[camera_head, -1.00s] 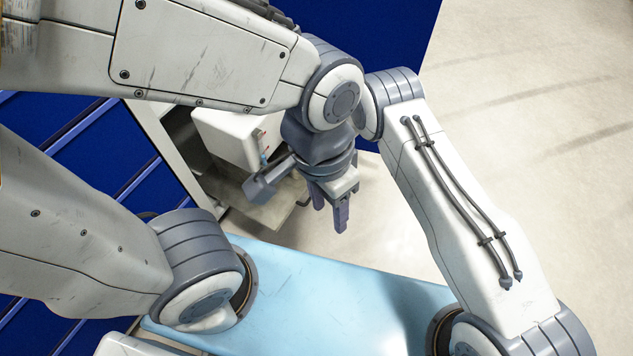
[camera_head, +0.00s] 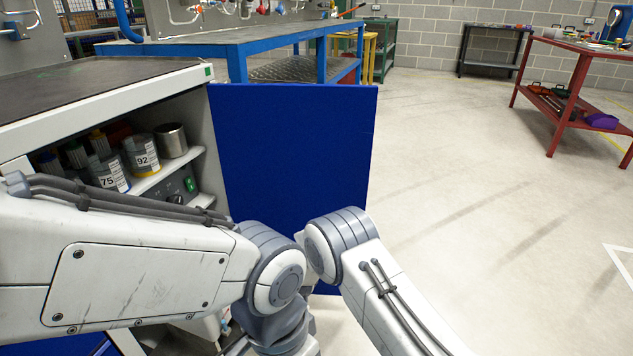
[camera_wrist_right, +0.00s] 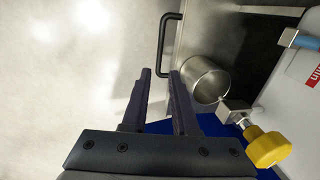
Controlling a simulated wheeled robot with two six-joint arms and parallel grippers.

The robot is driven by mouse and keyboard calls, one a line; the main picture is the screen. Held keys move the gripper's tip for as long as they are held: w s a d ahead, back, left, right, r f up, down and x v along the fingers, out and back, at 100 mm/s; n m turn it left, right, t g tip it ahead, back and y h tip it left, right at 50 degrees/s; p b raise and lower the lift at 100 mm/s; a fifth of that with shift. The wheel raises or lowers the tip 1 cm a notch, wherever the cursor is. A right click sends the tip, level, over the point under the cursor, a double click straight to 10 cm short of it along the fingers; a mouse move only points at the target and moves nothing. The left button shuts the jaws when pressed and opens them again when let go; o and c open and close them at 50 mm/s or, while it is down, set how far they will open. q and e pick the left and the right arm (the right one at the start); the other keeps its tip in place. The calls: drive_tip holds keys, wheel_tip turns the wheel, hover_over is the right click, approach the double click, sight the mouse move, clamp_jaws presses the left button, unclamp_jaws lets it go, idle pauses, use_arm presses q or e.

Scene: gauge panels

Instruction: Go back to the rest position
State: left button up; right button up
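My right gripper (camera_wrist_right: 161,76) shows in the right wrist view. In the head view, a white arm link (camera_head: 140,280) of mine comes in from the left, and another link (camera_head: 385,290) comes from the lower right. Their grey joints look close together near the bottom middle; I cannot tell whether they touch. Neither gripper's fingers show in the head view, and my left gripper is out of view.
An open cabinet on the left has a shelf with labelled cans (camera_head: 142,155) and a metal cup (camera_head: 172,140). Its blue door (camera_head: 300,160) stands behind my joints. A yellow knob (camera_wrist_right: 265,148) and a black handle (camera_wrist_right: 168,50) are near my right gripper. Floor (camera_head: 480,190) is open to the right.

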drive_tip(key=d+r+n+t, duration=0.1)
drive_tip(key=d+r, duration=1.7)
drive_tip(key=r, duration=0.2)
drive_tip(key=s+d+r+n+t+h, duration=0.1)
drive_tip(key=s+d+r, duration=0.3)
drive_tip(key=s+d, duration=0.25)
drive_tip(key=s+d+r+n+h, duration=0.1)
drive_tip(key=s+d+r, duration=0.3)
drive_tip(key=s+d, duration=0.25)
drive_tip(key=s+a+r+n+g+y+p, duration=0.1)
drive_tip(key=s+a+r+n+p, duration=0.1)
drive_tip(key=s+a+r+n, duration=0.35)
drive_tip(key=s+a+r+n+g+p, duration=0.1)
drive_tip(key=s+a+r+n, duration=0.15)
drive_tip(key=s+a, duration=0.6)
wheel_tip(320, 180, up, 39)
drive_tip(key=m+p, duration=0.1)
drive_tip(key=p, duration=3.7)
drive_tip(key=shift+a, duration=0.2)
drive_tip(key=shift+f, duration=0.15)
